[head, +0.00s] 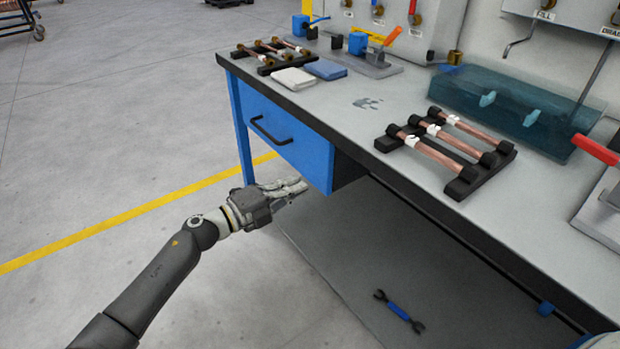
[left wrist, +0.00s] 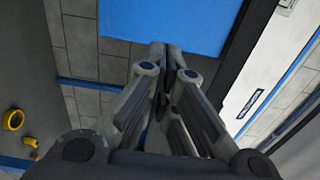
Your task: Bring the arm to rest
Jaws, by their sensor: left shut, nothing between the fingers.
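My left gripper (head: 293,188) is shut and empty. In the head view it is beside the front of the workbench, below the blue drawer (head: 285,128) and near its lower edge. I cannot tell whether it touches the drawer. In the left wrist view the two fingers of the left gripper (left wrist: 166,50) are together, with a blue panel (left wrist: 165,22) beyond them. The copper tubes (head: 440,152) lie on a black rack (head: 468,185) on the bench top. My right gripper is not in view.
The workbench top (head: 345,125) carries a second rack of tubes (head: 272,52), folded cloths (head: 325,69), a blue vise-like fixture (head: 357,43) and a teal translucent box (head: 520,112). A blue-handled wrench (head: 398,311) lies on the lower shelf. The floor left of the bench is clear, with a yellow line (head: 130,216).

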